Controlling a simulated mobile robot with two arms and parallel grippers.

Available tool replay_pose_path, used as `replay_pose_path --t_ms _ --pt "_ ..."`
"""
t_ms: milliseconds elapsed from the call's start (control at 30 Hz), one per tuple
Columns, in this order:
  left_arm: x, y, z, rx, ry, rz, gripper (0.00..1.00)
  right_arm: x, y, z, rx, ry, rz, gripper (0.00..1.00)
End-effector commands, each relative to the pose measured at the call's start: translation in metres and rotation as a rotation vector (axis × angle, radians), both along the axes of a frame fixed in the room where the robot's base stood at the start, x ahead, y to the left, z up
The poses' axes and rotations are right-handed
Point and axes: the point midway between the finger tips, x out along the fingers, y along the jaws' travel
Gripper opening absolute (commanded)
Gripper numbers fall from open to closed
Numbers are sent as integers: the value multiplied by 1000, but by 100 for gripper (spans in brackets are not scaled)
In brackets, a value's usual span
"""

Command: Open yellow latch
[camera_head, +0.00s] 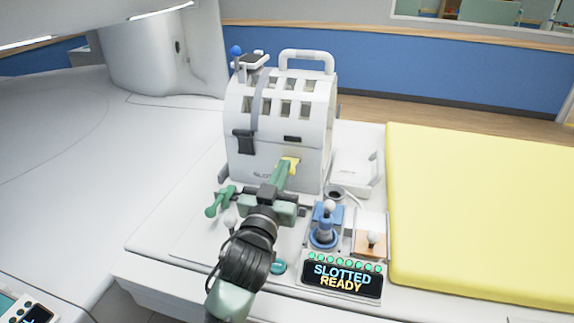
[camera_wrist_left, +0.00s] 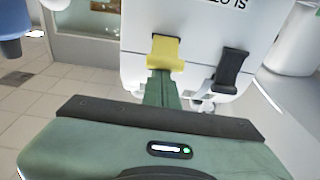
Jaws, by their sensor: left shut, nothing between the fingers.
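The yellow latch (camera_head: 291,162) is on the lower front of the white slotted housing (camera_head: 309,140). It also shows in the left wrist view (camera_wrist_left: 166,50), hanging against the white face. My left gripper (camera_head: 284,172) is shut and empty, with its green fingertips right at the latch and partly covering it. In the left wrist view the shut fingers (camera_wrist_left: 161,78) line up with the latch's near end. I cannot tell whether they touch it. My right gripper is not in view.
A black latch (camera_head: 245,142) is on the same housing, left of the yellow one. A yellow pad (camera_head: 480,210) lies to the right.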

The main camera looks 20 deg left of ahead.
Motion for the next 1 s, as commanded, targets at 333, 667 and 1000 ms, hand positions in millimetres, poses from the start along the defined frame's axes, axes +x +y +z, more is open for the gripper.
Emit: replay_pose_path --t_ms 333,667,1000 --pt "-4 0 -15 0 -1 0 0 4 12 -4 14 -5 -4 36" --pt "-31 -1 -21 -1 1 0 0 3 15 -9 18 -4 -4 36" --pt "-77 -1 -27 1 0 0 0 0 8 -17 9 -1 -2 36"
